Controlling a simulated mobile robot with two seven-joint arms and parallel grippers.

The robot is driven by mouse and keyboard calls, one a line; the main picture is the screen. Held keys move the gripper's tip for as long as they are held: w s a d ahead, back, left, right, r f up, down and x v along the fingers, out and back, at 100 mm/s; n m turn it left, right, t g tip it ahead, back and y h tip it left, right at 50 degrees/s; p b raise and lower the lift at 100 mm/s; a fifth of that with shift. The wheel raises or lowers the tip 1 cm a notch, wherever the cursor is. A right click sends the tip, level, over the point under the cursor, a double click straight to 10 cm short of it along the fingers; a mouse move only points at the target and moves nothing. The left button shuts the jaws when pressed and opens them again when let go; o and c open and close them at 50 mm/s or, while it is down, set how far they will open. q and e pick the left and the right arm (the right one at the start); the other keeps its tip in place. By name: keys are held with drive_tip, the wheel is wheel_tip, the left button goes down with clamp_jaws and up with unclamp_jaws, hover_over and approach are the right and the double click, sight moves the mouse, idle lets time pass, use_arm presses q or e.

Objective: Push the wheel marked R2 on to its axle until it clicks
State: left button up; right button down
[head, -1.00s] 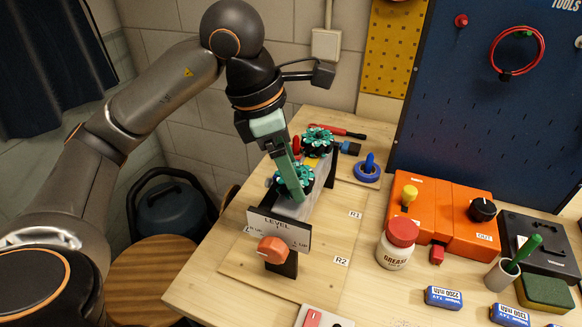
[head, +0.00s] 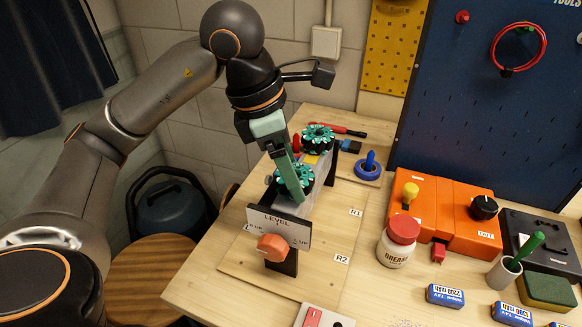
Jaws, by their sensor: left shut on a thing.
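My left gripper (head: 294,184) reaches down over a chassis on a stand (head: 310,207) and is shut on the nearer teal wheel (head: 306,174). Its green finger crosses the front of this wheel and hides part of it. A second teal wheel (head: 318,133) sits farther back on the chassis. I cannot read a marking on either wheel. The axle behind the nearer wheel is hidden, so I cannot tell how far on the wheel is. A label R2 (head: 341,259) lies on the board at the near right, and R1 (head: 355,212) behind it. My right gripper is not in view.
A LEVEL plate (head: 293,231) with an orange knob (head: 273,247) stands at the stand's near end. A grease jar (head: 397,245), an orange case (head: 450,212) and blue batteries (head: 445,295) are to the right. The board right of the stand is mostly clear.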

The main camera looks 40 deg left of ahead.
use_arm(q)
drive_tip(key=o, duration=1.4)
drive_tip(key=shift+o, duration=0.2)
drive_tip(key=shift+r+p, duration=2.1)
drive_tip(key=shift+r, duration=0.45)
